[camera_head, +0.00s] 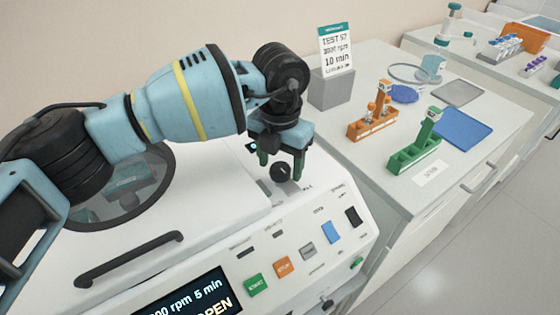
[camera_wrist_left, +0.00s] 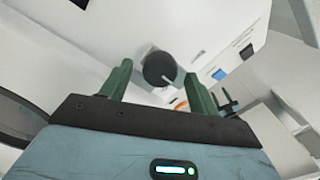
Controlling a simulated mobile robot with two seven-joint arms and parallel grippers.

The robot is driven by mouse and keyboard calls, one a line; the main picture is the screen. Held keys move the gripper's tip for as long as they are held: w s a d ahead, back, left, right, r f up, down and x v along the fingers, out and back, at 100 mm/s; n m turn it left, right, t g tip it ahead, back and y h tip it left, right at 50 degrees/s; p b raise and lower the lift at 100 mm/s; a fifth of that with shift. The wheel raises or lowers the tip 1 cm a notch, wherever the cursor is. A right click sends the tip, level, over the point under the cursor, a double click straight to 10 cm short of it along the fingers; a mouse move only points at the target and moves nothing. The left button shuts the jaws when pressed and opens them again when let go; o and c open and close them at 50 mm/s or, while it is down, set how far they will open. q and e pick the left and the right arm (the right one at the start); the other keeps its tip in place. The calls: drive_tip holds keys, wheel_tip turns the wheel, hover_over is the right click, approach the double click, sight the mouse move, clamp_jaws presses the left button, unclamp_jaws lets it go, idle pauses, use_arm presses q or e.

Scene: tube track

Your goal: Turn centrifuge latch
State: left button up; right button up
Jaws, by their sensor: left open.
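The centrifuge (camera_head: 215,225) is a white machine with a sloped front panel, a lid with a round dark window and a dark handle bar (camera_head: 130,258). Its latch is a round black knob (camera_head: 281,172) at the right of the lid. In the left wrist view the knob (camera_wrist_left: 160,68) carries a light pointer line and shows between my green fingers. My left gripper (camera_head: 283,168) is open, above and around the knob's sides; I cannot tell whether the fingers touch it. The display (camera_head: 195,298) reads "5 min" and "OPEN". My right gripper is not in view.
Coloured buttons line the front panel, including a green one (camera_head: 255,285) and a blue one (camera_head: 331,231). On the right counter stand an orange rack (camera_head: 372,124), a green rack (camera_head: 413,153), a blue tray (camera_head: 464,128) and a sign (camera_head: 336,48) on a grey block.

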use_arm(q)
drive_tip(key=shift+f, duration=0.2)
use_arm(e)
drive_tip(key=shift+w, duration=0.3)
use_arm(q)
drive_tip(key=c, duration=1)
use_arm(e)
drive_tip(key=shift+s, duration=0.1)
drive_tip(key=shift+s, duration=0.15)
use_arm(q)
drive_tip(key=m, duration=0.8)
drive_tip(key=shift+m, duration=0.3)
drive_tip(key=m, duration=0.3)
drive_tip(key=shift+m+b, duration=0.3)
drive_tip(key=shift+b, duration=0.1)
drive_tip(key=m+b, duration=0.1)
drive_tip(key=m, duration=0.4)
drive_tip(key=shift+m, duration=0.3)
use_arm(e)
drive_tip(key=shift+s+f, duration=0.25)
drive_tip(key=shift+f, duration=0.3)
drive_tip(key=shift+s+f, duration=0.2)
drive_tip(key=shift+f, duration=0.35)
